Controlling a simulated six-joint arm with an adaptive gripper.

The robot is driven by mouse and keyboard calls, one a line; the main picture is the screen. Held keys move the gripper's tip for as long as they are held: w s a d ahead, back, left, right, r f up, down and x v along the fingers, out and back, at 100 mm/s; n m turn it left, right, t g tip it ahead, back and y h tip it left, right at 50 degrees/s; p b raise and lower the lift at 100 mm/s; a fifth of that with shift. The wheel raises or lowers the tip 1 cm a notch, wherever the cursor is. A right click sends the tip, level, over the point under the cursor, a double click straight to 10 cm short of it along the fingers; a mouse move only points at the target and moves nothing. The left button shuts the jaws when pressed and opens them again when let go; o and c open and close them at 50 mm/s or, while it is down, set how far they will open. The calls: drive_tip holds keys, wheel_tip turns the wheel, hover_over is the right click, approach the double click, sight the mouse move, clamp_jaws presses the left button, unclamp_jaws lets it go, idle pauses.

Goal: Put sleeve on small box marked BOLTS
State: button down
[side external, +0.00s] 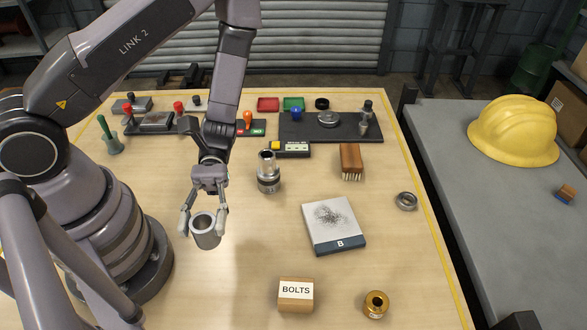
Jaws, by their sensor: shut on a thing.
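My gripper (205,219) is shut on a grey metal sleeve (207,238), a short open-topped cylinder. The sleeve is held nearly upright between the two fingers at the left-centre of the table; I cannot tell its exact height above the wood. The small brown box with the white BOLTS label (295,296) sits near the front middle of the table, to the right of and nearer the camera than my gripper. Its top is bare.
A box marked B (334,225) lies right of centre. A brass ring part (375,304) stands right of the BOLTS box. A metal cylinder (268,172), a brush (350,162) and a steel ring (405,201) stand farther back. The wood (250,265) between sleeve and BOLTS box is clear.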

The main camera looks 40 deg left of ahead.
drive_tip(key=w+d+f, duration=0.2)
drive_tip(key=d+f, duration=0.1)
drive_tip(key=w+d+f, duration=0.2)
drive_tip(key=d+f, duration=0.1)
drive_tip(key=d, duration=0.1)
drive_tip(key=w+d+f, duration=0.3)
drive_tip(key=shift+w+d+f, duration=0.1)
drive_tip(key=shift+d+f, duration=0.05)
drive_tip(key=shift+d, duration=0.2)
drive_tip(key=shift+w+f, duration=0.1)
drive_tip(key=shift+f, duration=1.55)
drive_tip(key=c, duration=0.6)
unclamp_jaws()
drive_tip(key=shift+f, duration=0.15)
